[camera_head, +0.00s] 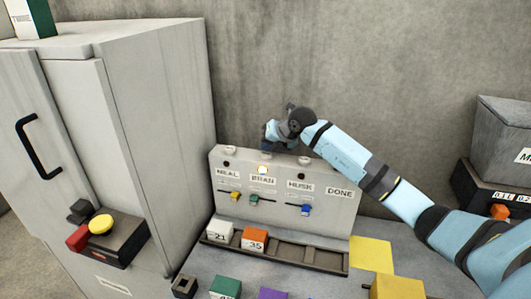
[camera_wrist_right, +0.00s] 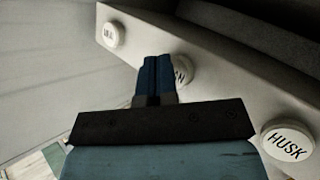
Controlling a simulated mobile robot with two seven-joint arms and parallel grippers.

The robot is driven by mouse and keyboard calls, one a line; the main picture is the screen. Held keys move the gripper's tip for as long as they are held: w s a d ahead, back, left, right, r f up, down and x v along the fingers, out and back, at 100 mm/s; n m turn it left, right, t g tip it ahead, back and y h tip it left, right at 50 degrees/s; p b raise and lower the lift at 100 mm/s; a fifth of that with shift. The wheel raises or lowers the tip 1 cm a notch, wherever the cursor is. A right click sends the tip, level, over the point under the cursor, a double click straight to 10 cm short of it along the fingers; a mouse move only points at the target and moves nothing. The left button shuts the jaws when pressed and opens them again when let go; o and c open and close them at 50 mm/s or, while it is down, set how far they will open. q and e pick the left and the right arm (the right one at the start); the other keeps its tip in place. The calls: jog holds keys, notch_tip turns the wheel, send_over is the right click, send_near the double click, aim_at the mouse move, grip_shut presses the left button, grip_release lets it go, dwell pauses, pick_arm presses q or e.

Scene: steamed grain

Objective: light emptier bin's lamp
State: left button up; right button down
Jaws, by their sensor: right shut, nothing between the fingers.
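A grey panel (camera_head: 282,180) carries labels that read MEAL or NEAL, BRAN, HUSK and DONE. The small lamp above BRAN (camera_head: 263,170) glows pale yellow. The lamps above the first label (camera_head: 226,164) and HUSK (camera_head: 301,177) are dark. White round buttons sit along the panel's top: the first (camera_head: 230,150), the HUSK button (camera_head: 304,161), and the middle one (camera_wrist_right: 183,70), partly hidden behind my fingers in the wrist view. My right gripper (camera_head: 268,146) is shut and empty, at the middle button; contact cannot be told. My left gripper is not in view.
Yellow, green and blue sliders (camera_head: 305,209) sit on the panel. A slotted rack (camera_head: 315,256) before it holds a white block marked 21 and an orange block marked 35. A tall cabinet (camera_head: 160,110) stands left. A grey box (camera_head: 500,125) stands right.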

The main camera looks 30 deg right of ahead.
aim_at(267, 153)
jog(key=shift+r+p, duration=1.35)
jog(key=shift+r, duration=1.55)
